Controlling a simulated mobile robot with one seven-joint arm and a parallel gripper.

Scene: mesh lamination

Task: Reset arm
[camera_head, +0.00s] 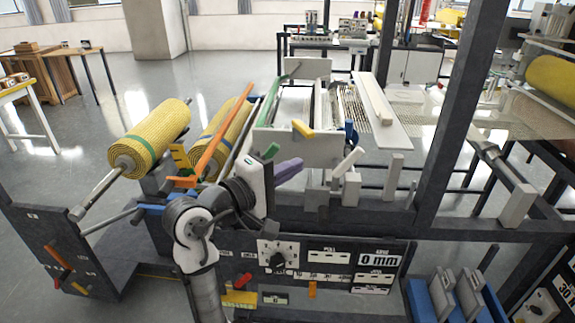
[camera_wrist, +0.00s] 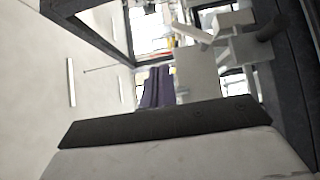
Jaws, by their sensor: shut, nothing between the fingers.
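My arm rises from the bottom of the head view in front of the laminating machine, with white links and dark joints. It is folded, and its white end with my gripper (camera_head: 256,172) is near the middle of the picture. My gripper is shut and empty, and its fingertips cannot be made out. In the wrist view a dark edge and pale body of my gripper (camera_wrist: 165,125) fill the bottom. A purple handle (camera_head: 288,169) is just right of my gripper in the head view. A purple piece (camera_wrist: 156,88) also shows beyond the gripper in the wrist view.
Yellow mesh rolls (camera_head: 150,138) lie left of my arm. An orange bar (camera_head: 222,130) slants close by. The control panel (camera_head: 318,262) is below my gripper. A dark upright post (camera_head: 462,110) stands at the right. Open floor (camera_head: 95,185) lies at the left.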

